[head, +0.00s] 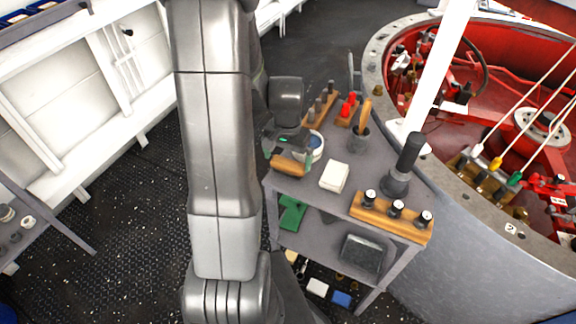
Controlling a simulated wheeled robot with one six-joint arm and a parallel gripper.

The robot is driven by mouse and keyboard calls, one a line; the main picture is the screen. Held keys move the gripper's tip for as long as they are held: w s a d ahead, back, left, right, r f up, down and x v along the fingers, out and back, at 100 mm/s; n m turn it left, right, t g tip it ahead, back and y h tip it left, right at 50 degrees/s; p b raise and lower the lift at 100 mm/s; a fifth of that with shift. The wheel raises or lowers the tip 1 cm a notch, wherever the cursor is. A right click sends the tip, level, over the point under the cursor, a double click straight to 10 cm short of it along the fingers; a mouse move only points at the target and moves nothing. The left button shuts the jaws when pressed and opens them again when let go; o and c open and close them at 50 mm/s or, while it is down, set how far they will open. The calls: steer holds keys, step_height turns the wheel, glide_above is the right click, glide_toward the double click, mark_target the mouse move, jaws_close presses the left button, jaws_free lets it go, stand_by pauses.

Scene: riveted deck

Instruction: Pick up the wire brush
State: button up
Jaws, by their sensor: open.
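My gripper (287,146) is at the left end of the grey table's top, mostly seen from behind and partly hidden by my arm. Its jaws are open. Just below it in the picture is a short wooden-backed piece (290,164), which looks like the wire brush; its bristles do not show clearly. The gripper is over or just behind this piece, and I cannot tell whether they touch. A wooden handle (365,112) also stands upright in a dark cup (358,142) farther right.
On the grey table (305,190) are a white block (334,177), a white-and-blue tub (316,148) close to the gripper, a tall black-handled tool (406,160) and a wooden rack with knobs (390,217). A red machinery well (510,95) lies right.

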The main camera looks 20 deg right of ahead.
mark_target(288, 163)
steer(key=shift+d+f, duration=0.15)
steer(key=shift+f, duration=1.85)
steer(key=shift+c, duration=0.4)
steer(key=shift+w, duration=0.1)
steer(key=c, duration=0.6)
steer(key=shift+o, duration=0.2)
steer(key=shift+r, duration=0.15)
step_height(288, 163, up, 10)
steer(key=shift+f, duration=0.1)
